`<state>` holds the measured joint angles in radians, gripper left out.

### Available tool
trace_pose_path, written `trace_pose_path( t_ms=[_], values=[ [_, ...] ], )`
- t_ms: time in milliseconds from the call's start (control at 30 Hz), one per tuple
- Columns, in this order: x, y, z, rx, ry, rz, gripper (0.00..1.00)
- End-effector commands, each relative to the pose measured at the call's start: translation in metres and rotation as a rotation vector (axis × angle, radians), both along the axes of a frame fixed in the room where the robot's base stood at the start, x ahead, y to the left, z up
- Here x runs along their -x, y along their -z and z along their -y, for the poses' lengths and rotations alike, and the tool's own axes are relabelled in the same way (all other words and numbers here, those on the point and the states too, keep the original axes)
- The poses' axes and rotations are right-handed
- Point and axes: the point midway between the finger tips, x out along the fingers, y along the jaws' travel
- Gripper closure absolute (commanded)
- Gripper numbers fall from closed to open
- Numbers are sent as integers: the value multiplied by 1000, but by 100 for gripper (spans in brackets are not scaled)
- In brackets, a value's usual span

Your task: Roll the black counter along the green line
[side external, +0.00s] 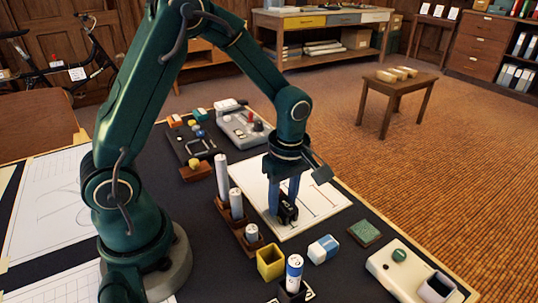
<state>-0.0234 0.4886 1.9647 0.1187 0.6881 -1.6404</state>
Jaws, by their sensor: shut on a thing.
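My gripper (284,208) points down over a white sheet (250,181) on the dark board. It is shut on a small black object, which looks like the black counter (289,212), at or just above the sheet's surface. The fingers hide part of the counter, so I cannot tell whether it touches the paper. I cannot make out the green line clearly; my gripper covers part of the sheet.
A brown rack with white rolled tubes (222,178) stands close left of the sheet. A yellow cup (270,263), a blue-and-white eraser (323,249), a green pad (364,233) and a pale tray (391,272) lie in front. Grey and dark trays (243,128) stand behind.

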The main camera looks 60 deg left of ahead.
Motion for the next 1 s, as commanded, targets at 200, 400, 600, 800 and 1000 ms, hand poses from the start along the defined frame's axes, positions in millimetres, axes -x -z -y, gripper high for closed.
trace_pose_path(
  t_ms=[200,400,600,800,1000],
  values=[
    [1,1,-7,-1,0,-3,100],
    [1,1,-13,-1,1,-5,100],
    [2,1,-17,-1,1,-6,100],
    [2,1,-17,-1,1,-7,100],
    [2,1,-17,-1,1,-8,100]
  ],
)
